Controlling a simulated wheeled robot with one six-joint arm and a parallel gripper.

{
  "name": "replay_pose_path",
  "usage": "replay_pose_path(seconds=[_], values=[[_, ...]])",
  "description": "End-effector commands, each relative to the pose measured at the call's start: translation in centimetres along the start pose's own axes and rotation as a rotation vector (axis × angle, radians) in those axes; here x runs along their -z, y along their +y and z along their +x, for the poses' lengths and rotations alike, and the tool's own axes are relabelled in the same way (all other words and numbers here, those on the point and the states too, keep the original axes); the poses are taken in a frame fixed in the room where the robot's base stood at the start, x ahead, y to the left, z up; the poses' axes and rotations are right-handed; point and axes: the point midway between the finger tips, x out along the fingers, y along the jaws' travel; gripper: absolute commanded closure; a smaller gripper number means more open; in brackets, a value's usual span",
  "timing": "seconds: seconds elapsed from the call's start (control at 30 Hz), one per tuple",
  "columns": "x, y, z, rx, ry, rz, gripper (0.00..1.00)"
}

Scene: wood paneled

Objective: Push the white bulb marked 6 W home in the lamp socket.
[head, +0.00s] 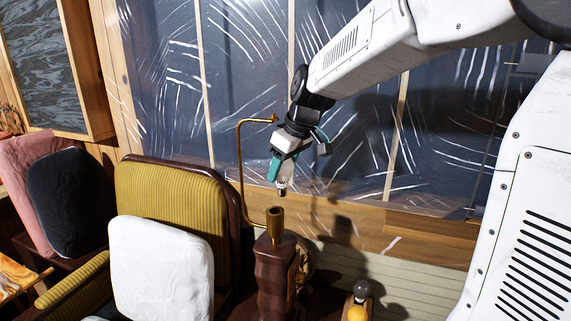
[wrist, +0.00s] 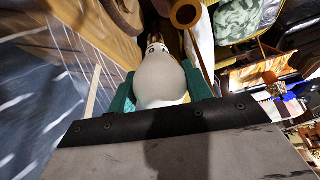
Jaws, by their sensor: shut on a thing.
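My gripper (head: 281,172) is shut on a white bulb, its teal fingers on either side of the glass. The white bulb (wrist: 160,80) fills the middle of the wrist view, with its metal base pointing away from the gripper; no marking on it is readable. In the head view the bulb's base (head: 282,187) points down below the fingers. The lamp socket (head: 275,222) is a brass tube on top of a dark brown lamp body (head: 273,275). The bulb is above the socket and apart from it. The socket's open mouth also shows in the wrist view (wrist: 186,14).
A thin brass rod (head: 240,165) with a hooked top rises close to the left of my gripper. A mustard armchair (head: 170,180) with a white cushion (head: 160,265) stands left of the lamp.

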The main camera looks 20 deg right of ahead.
Motion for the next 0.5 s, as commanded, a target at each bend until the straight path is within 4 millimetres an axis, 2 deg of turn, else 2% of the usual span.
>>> replay_pose_path(seconds=[0.5], values=[[-0.9, -3.9, -0.4, 0.0, 0.0, -0.001, 0.72]])
